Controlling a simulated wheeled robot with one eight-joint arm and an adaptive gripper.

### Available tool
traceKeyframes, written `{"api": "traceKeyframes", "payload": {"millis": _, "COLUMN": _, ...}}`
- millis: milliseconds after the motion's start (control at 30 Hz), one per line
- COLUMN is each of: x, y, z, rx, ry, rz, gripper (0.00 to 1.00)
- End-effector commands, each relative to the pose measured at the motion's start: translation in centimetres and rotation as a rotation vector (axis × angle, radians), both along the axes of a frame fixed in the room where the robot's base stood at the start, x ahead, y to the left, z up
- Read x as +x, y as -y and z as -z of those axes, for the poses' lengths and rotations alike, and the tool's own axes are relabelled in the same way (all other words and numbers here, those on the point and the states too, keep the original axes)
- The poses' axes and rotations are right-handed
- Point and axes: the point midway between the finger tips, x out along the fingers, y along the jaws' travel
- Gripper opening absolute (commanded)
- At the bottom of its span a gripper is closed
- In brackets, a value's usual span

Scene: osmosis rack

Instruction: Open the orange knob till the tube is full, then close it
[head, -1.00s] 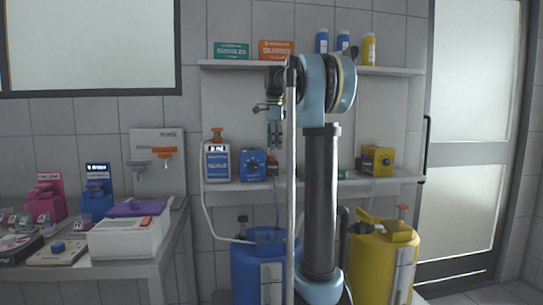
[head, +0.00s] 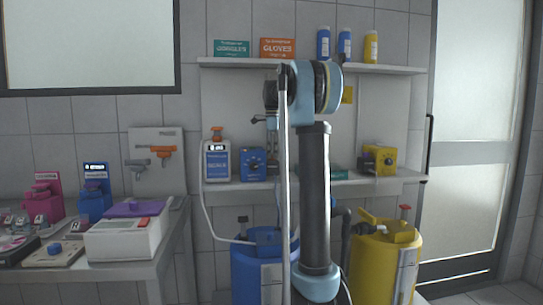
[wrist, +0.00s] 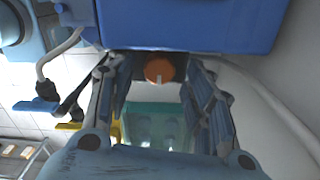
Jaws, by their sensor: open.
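An orange knob (wrist: 159,68) with a pale mark shows in the wrist view, below the edge of a blue body (wrist: 190,22). My gripper (wrist: 157,80) is open, one finger on each side of the knob. I cannot tell whether either finger touches it. In the head view my gripper (head: 272,135) is mostly hidden by my arm, near the blue box (head: 252,164) on the lower shelf.
A yellow box (head: 378,160) sits on the shelf (head: 400,178) at right. Blue (head: 245,270) and yellow (head: 378,265) tanks stand below. A pale hose (wrist: 270,100) curves right of the fingers, and a teal object (wrist: 157,125) lies beyond.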

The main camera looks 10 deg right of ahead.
Motion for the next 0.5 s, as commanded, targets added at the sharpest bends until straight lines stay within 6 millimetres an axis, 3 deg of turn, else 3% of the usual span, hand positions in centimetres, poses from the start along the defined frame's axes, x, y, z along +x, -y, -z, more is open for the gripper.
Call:
{"api": "traceKeyframes", "payload": {"millis": 333, "x": -0.01, "y": 0.01, "z": 0.49, "rx": 0.0, "ry": 0.0, "rz": 0.0, "gripper": 0.48}}
{"api": "traceKeyframes", "payload": {"millis": 367, "x": -0.01, "y": 0.01, "z": 0.49, "rx": 0.0, "ry": 0.0, "rz": 0.0, "gripper": 0.46}}
{"api": "traceKeyframes", "payload": {"millis": 500, "x": -0.01, "y": 0.01, "z": 0.49, "rx": 0.0, "ry": 0.0, "rz": 0.0, "gripper": 0.14}}
